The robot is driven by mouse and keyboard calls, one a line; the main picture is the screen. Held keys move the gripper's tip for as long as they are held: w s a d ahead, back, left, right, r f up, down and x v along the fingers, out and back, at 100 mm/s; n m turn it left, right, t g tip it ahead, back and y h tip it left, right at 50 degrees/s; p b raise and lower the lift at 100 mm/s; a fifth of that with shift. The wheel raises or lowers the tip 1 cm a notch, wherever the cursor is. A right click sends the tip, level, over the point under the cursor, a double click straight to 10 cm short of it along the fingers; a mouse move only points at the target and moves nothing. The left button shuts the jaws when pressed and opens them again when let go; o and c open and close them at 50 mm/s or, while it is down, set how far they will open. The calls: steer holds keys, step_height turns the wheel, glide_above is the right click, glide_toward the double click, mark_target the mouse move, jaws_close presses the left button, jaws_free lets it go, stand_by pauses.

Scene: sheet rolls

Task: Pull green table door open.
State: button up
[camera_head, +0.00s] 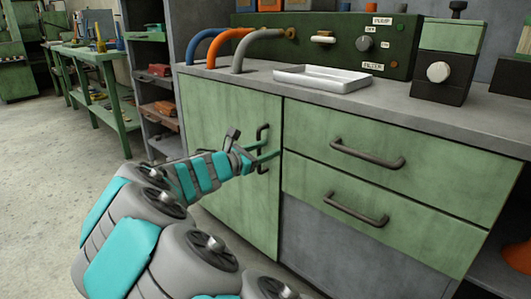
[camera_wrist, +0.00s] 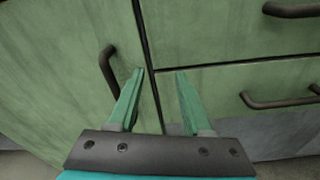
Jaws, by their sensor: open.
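The green table door (camera_head: 228,160) is at the left of the cabinet front and looks closed, flush with the drawers. Its dark vertical handle (camera_head: 262,148) sits near the door's right edge. My gripper (camera_head: 274,157) is open in front of the handle. In the wrist view the door (camera_wrist: 60,75) fills the left side, and the handle (camera_wrist: 107,70) stands to the left of both fingers. My gripper's fingertips (camera_wrist: 160,72) are spread over the gap between door and drawers. The left finger overlaps the handle's lower part; I cannot tell whether it touches.
Two green drawers with dark handles, the upper one (camera_head: 385,160) and the lower one (camera_head: 360,215), are right of the door. A white tray (camera_head: 322,79) lies on the grey countertop. An open shelf (camera_head: 158,90) stands left of the cabinet. The floor (camera_head: 60,190) at left is clear.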

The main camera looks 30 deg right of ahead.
steer(key=w+a+f+n+t, duration=0.2)
steer(key=w+a+n+t, duration=0.15)
steer(key=w+n, duration=0.2)
steer(key=b+x, duration=0.2)
steer(key=x, duration=0.5)
steer(key=shift+w+m, duration=0.4)
steer(key=shift+m, duration=0.05)
steer(key=shift+f, duration=0.15)
jaws_close()
stand_by(0.7)
